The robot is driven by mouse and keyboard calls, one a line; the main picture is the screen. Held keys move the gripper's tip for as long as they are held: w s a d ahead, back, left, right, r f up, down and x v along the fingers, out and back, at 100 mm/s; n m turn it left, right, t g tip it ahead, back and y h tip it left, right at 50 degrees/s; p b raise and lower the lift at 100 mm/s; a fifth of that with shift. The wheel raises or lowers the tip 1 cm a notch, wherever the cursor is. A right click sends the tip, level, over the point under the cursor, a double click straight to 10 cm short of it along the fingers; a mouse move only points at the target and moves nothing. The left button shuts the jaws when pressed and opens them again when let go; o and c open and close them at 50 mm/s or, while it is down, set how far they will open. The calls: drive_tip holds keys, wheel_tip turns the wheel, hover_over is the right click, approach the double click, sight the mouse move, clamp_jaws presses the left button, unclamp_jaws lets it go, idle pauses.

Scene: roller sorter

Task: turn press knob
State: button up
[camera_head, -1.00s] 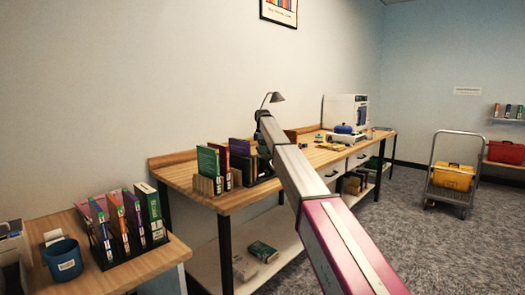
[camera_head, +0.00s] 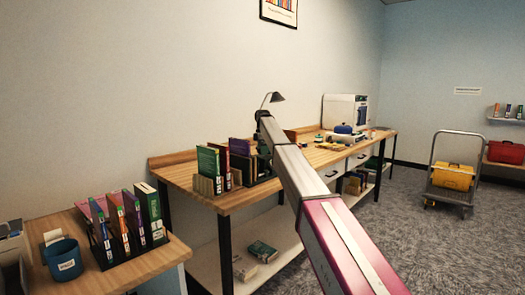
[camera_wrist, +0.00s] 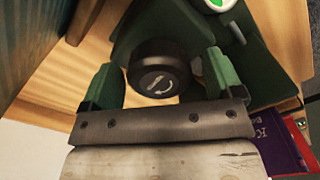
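A round black knob (camera_wrist: 154,82) with a pale curved arrow on its face is in the middle of the wrist view. It sits on a dark green press body (camera_wrist: 168,22). My gripper (camera_wrist: 159,78) has its two green fingers on either side of the knob, with narrow gaps seen between fingers and knob. It looks open around the knob. In the head view my arm reaches to the long workbench (camera_head: 235,200), and its far end hides the knob and most of the press.
A bright green button (camera_wrist: 217,4) is on the press. A desk lamp (camera_head: 274,97) and a white machine (camera_head: 344,111) stand further back.

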drive_tip(key=shift+r, duration=0.1)
wheel_tip(320, 180, up, 11)
drive_tip(key=shift+f, duration=0.2)
idle(0.5)
